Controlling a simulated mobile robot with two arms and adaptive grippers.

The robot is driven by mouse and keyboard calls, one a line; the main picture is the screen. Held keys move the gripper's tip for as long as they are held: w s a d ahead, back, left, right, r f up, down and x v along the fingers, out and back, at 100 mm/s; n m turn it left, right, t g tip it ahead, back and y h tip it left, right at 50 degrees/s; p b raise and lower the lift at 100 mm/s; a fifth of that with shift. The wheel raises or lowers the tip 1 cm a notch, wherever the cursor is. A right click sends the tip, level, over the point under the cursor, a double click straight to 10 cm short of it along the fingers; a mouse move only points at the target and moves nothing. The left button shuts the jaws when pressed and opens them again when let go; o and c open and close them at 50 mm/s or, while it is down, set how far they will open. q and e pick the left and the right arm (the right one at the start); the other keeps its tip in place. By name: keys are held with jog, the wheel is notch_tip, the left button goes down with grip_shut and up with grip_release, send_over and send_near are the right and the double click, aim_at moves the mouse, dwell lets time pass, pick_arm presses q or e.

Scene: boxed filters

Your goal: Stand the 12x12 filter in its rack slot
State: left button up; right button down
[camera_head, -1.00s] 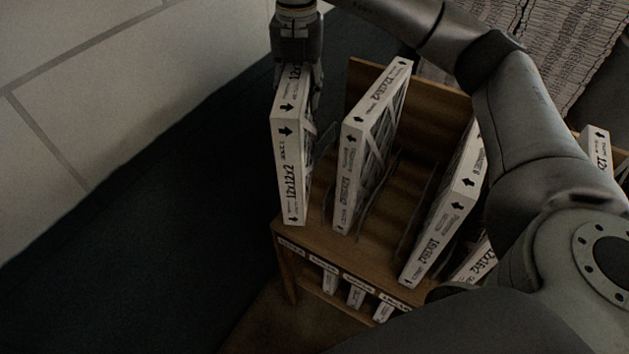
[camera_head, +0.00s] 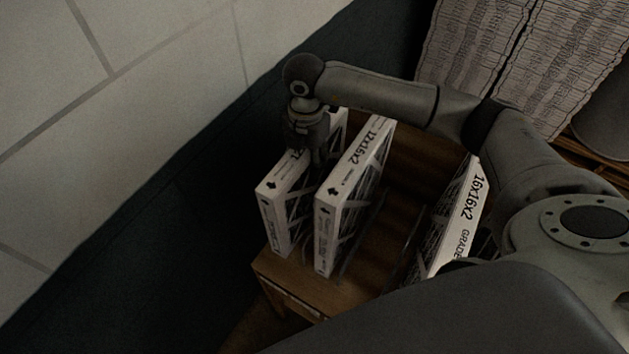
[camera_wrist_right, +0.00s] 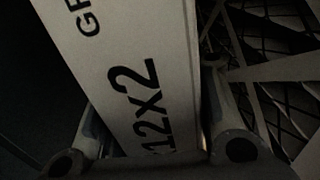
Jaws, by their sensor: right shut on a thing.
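The 12x12 filter (camera_head: 286,222) is a white-edged box filter standing upright at the left end of the wooden rack (camera_head: 287,279). My right gripper (camera_head: 316,152) is shut on its top edge from above. In the right wrist view the fingers (camera_wrist_right: 158,135) straddle the filter's white edge (camera_wrist_right: 128,68), printed "12x2" in part. The filter's lower front corner is at the rack's shelf; whether its bottom is fully seated in the slot cannot be told. My left gripper is not in view.
A 12x16x2 filter (camera_head: 326,232) stands close to the right of the held one. A 16x16x2 filter (camera_head: 459,215) stands farther right, with an empty stretch of rack between. A pale block wall (camera_head: 130,120) is at left, and stacked pleated media (camera_head: 520,60) at the back right.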

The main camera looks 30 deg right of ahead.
jog(key=shift+d+f+p, duration=0.1)
jog(key=shift+f+p, duration=0.75)
jog(key=shift+f, duration=3.05)
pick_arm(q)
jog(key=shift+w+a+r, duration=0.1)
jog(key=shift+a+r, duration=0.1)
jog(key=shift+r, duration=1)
pick_arm(e)
jog(key=c, duration=0.9)
grip_release()
jog(key=shift+r, duration=0.1)
pick_arm(q)
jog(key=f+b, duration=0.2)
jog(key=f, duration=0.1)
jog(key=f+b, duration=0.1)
jog(key=b, duration=0.1)
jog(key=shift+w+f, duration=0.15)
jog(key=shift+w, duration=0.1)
pick_arm(e)
notch_tip(320, 180, up, 12)
jog(key=shift+r, duration=0.2)
